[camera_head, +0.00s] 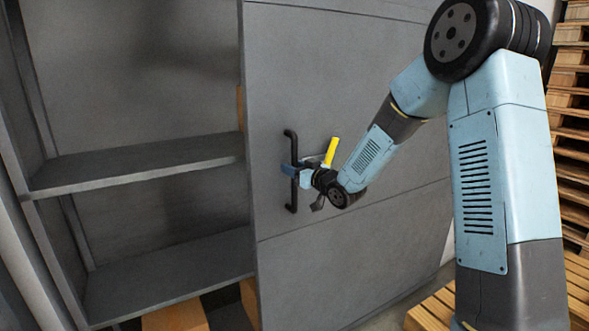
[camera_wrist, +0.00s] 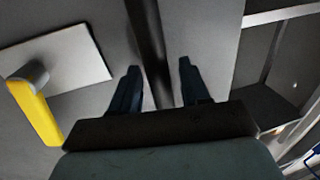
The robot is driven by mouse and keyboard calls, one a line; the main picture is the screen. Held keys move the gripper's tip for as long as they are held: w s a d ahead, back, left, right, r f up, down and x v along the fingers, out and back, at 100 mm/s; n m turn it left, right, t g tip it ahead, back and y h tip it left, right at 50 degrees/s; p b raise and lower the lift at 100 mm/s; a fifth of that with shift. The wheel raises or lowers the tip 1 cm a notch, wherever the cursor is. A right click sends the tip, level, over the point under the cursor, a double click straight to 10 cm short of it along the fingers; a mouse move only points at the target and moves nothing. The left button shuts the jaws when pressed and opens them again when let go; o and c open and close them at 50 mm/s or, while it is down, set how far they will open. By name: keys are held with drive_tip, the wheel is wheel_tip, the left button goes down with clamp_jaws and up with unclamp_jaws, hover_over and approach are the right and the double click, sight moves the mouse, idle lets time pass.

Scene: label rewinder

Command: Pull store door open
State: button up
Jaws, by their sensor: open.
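The grey store door (camera_head: 350,75) covers the right part of a grey cabinet, with a vertical black bar handle (camera_head: 294,148) near its left edge. My gripper (camera_head: 290,171) is at the middle of this handle. In the wrist view the dark handle bar (camera_wrist: 146,35) runs between the two spread fingers of my gripper (camera_wrist: 159,68), with a gap visible on each side. My gripper is open; whether a finger touches the bar deeper in is hidden by the gripper body.
Left of the door the cabinet stands open, with grey shelves (camera_head: 140,163) inside. A yellow lever (camera_head: 331,152) is right of the handle; in the wrist view it (camera_wrist: 36,112) stands by a pale plate (camera_wrist: 62,60). Wooden pallets (camera_head: 572,130) are stacked at far right.

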clamp_jaws()
idle(0.6)
